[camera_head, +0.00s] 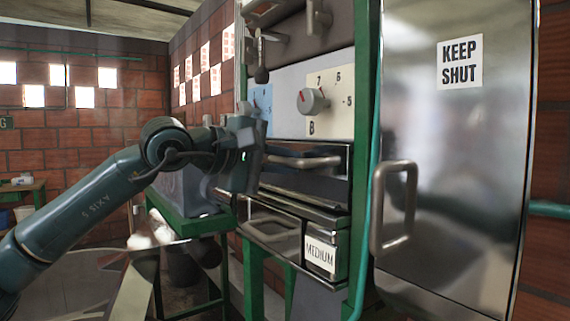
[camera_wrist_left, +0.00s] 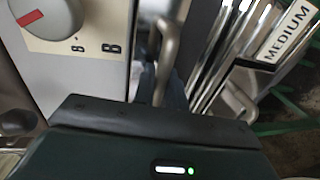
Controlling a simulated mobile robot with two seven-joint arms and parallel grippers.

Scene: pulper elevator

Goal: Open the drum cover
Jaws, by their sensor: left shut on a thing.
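The green-framed machine has a dark recessed front (camera_head: 330,184) below its dial panel, which seems to be the drum cover. A grey metal bar handle (camera_head: 308,162) runs across it. My right gripper is not in view.
Above is a panel with a red-and-grey dial (camera_head: 312,101). Below is a metal drawer with a MEDIUM label (camera_head: 320,254). At right, a tall steel door marked KEEP SHUT (camera_head: 462,150) has a protruding handle (camera_head: 394,208). A teal pipe (camera_head: 369,200) runs between them.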

